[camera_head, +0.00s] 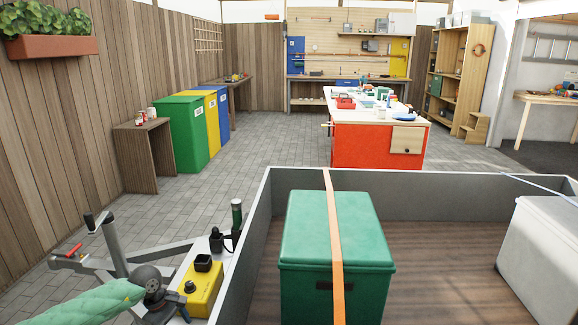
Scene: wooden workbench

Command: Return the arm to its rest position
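A green-covered arm (85,304), apparently my left one, comes in at the lower left. Its dark grey end, which looks like my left gripper (160,296), is low beside a yellow box (203,290) with a black knob on it. The fingers are small and partly cut off by the picture's bottom edge, so I cannot tell whether they are open or shut or touch the box. My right arm and gripper are not in view.
A grey-walled trailer (430,180) holds a green chest (300,240) under an orange strap (335,235) and a pale grey box (540,255). A grey metal frame (150,250) lies left of it. Bins, a red-fronted bench (360,147) and open paved floor (250,150) lie beyond.

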